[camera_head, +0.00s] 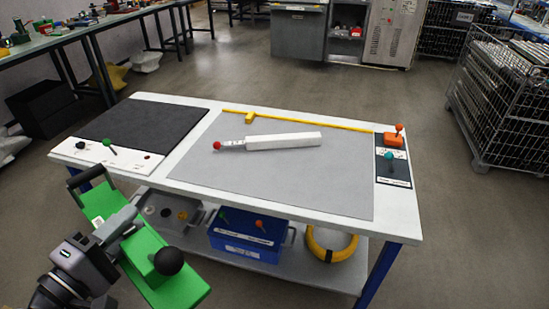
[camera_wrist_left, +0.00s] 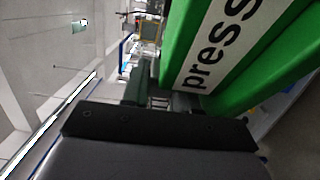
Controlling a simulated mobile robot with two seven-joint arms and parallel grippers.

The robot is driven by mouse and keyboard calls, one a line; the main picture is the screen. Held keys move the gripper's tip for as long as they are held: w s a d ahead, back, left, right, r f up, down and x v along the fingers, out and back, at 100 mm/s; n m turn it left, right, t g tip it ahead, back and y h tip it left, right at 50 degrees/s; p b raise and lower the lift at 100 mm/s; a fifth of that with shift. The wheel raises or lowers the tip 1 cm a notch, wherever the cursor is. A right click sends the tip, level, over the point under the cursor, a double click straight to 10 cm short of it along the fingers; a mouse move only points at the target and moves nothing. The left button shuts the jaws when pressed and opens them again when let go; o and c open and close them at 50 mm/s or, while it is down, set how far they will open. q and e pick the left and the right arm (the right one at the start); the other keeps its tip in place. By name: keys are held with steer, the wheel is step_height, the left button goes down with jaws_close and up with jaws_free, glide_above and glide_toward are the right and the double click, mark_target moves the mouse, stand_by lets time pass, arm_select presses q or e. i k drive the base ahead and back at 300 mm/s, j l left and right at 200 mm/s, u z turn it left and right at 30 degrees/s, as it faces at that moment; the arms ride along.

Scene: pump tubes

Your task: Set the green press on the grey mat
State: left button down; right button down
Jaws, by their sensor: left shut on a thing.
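The green press (camera_head: 155,245) has a black handle at its far end and a black ball knob near its front end. My left gripper (camera_head: 112,232) is shut on it and holds it off the table's front left side, in the air. In the left wrist view the press (camera_wrist_left: 285,60) fills the upper right, with a white label reading "press". The fingertips are partly hidden by the wrist and the press. The light grey mat (camera_head: 300,192) covers the middle of the white table. My right gripper is not in view.
A white bar (camera_head: 285,141) with a red ball end lies on the grey mat's back half; the front half is bare. A dark mat (camera_head: 140,128) lies left, a yellow strip (camera_head: 320,122) behind, and orange and teal levered items stand right. A blue bin (camera_head: 245,240) sits below.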

mark_target(270, 174)
steer(key=i+l, duration=0.1)
steer(key=l, duration=0.3)
steer(key=i+l, duration=0.1)
steer(key=l, duration=0.25)
steer(key=i+l, duration=0.15)
steer(key=l, duration=0.25)
steer(key=i+l, duration=0.1)
steer(key=l, duration=0.3)
steer(key=i+l, duration=0.1)
steer(key=l, duration=0.25)
steer(key=i+j, duration=0.25)
steer(key=l+z, duration=0.05)
